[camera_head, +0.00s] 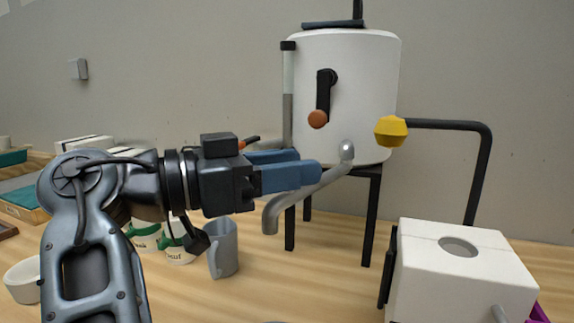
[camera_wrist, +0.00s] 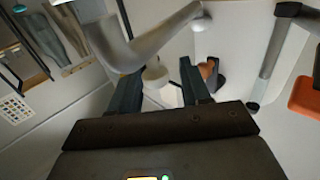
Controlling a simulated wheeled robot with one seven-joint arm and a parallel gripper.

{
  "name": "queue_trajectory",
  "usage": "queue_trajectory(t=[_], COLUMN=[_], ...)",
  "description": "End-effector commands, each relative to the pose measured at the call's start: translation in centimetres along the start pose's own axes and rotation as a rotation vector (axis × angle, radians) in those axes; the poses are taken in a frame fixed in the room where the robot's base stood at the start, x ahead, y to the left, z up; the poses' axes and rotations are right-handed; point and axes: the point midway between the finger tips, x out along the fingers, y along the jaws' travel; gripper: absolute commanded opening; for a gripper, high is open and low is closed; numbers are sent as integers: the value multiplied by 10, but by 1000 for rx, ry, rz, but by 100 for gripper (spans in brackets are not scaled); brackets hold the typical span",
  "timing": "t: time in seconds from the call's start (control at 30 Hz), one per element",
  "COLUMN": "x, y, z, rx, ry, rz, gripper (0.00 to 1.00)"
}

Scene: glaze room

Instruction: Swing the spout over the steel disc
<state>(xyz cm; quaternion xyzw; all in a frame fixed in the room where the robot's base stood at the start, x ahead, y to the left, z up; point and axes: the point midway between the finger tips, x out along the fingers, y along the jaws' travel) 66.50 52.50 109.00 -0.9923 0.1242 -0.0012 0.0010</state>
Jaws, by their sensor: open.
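The spout (camera_head: 305,195) is a bent grey pipe below the front of the white tank (camera_head: 365,70), its mouth pointing down at the left, near the grey jug. My gripper (camera_head: 308,166) is open beside the spout's upper part, its blue fingers pointing right. In the wrist view the spout (camera_wrist: 140,48) crosses just beyond the fingertips of my gripper (camera_wrist: 158,78), nearer the left finger; I cannot tell whether they touch. A grey round patch (camera_head: 458,247) lies on top of the white box (camera_head: 450,285) at right; I cannot tell whether it is the steel disc or a hole.
A yellow knob (camera_head: 390,130) ends a black bent pipe (camera_head: 488,160) behind the box. A grey jug (camera_head: 224,250) stands below my gripper, with white labelled pots (camera_head: 178,250) left of it.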

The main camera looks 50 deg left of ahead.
Motion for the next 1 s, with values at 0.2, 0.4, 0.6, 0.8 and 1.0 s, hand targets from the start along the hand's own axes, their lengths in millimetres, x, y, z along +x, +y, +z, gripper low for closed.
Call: queue_trajectory(t=[0.2, 0.4, 0.6, 0.8, 1.0], x=[-21, -54, -74, -78, -78], y=[-1, -1, -1, 0, -1], z=[0, 0, -1, 0, 0], rx=[-1, 1, 1, 1, 1], ry=[1, 1, 2, 1, 1], rz=[-2, -3, -2, -1, -1], gripper=[47, 47, 47, 47, 47])
